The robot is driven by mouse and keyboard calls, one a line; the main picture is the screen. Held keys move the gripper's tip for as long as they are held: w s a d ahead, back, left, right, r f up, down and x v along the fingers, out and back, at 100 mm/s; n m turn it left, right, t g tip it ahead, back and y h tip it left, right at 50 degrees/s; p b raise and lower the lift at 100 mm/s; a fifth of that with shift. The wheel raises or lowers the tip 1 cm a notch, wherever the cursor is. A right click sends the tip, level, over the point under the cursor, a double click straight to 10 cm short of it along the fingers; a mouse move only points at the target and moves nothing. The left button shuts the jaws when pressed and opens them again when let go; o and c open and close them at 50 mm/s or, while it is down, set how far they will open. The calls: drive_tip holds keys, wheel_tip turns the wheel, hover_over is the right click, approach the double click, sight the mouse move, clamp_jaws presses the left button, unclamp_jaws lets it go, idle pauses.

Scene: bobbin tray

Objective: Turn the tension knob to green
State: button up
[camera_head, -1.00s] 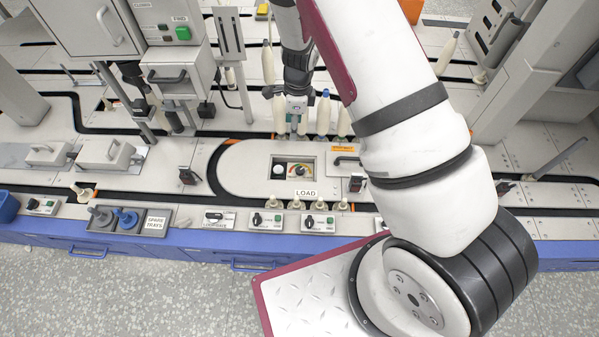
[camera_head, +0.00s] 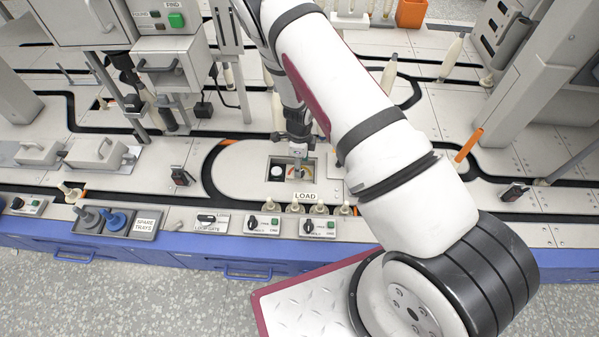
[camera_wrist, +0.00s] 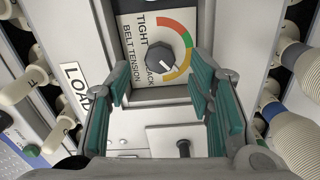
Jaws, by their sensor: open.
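The tension knob (camera_wrist: 160,57) is a dark round knob on a recessed cream plate (camera_wrist: 133,55) marked BELT TENSION, TIGHT and SLACK. A coloured arc partly rings it: red (camera_wrist: 172,26), green (camera_wrist: 189,41) and yellow-orange (camera_wrist: 178,73). Its white mark appears to point toward the yellow part. My gripper (camera_wrist: 160,88) is open and empty, its teal pads spread to either side below the knob in the wrist view, with no contact visible. In the head view my gripper (camera_head: 297,172) is over the recess and hides much of the dial.
The LOAD label (camera_head: 305,196) and several bobbin pegs (camera_head: 295,208) stand in front of the recess. The recess walls bound the plate closely. A control box (camera_head: 319,228) sits on the front edge.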

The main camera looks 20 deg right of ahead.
drive_tip(key=shift+f+b, duration=0.5)
drive_tip(key=shift+f, duration=1.25)
clamp_jaws()
